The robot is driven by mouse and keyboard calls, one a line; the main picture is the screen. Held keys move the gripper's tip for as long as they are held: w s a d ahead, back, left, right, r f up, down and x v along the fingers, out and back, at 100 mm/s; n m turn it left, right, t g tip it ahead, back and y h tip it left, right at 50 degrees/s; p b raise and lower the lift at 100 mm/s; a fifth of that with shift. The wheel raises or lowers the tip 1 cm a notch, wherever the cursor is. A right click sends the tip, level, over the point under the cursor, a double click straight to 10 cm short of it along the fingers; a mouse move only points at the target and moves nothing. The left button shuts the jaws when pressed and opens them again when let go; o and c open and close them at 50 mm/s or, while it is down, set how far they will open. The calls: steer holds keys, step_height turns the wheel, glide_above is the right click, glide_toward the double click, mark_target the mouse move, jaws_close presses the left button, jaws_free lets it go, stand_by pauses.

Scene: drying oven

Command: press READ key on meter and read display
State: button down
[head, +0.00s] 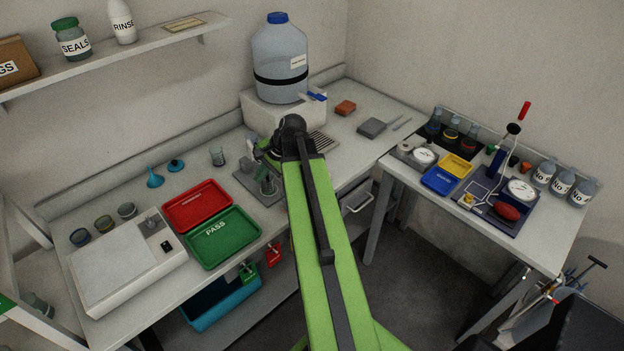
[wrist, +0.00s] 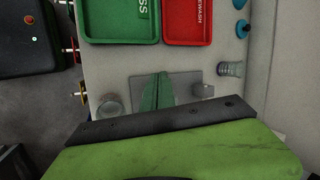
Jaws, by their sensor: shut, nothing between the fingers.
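My gripper (wrist: 158,82) shows in the wrist view as two green fingers close together, shut and empty. They are over a small grey plate (wrist: 186,78) with a clear glass piece (wrist: 109,104) at its left. In the head view my green arm reaches to this plate, below the large bottle, and partly hides the area. A pale, wide instrument (head: 125,265) with a small dark panel (head: 166,245) stands at the left of the bench, well away from my gripper. I cannot tell whether it is the meter. No READ key or readable display can be made out.
Red (head: 197,205) and green PASS (head: 224,238) trays lie between the pale instrument and the plate. A large water bottle (head: 280,65) stands behind my arm. A side table (head: 530,250) at right holds gauges, small trays and several bottles. Bare floor lies between bench and table.

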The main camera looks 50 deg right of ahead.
steer(key=s+d+r+m+t+h, duration=0.1)
steer(key=s+d+m+t, duration=0.1)
steer(key=d, duration=0.7)
steer(key=s+d+r+m+t, duration=0.2)
steer(key=s+d+m, duration=0.2)
steer(key=d+m, duration=0.3)
steer(key=d, duration=0.3)
steer(key=shift+s+r+m+h, duration=0.2)
steer(key=shift+s+m+h, duration=0.1)
steer(key=shift+h, duration=0.1)
steer(key=shift+b, duration=0.3)
step_height(320, 180, down, 9)
steer(key=b, duration=0.9)
steer(key=shift+r, duration=0.1)
steer(key=shift+f, duration=0.4)
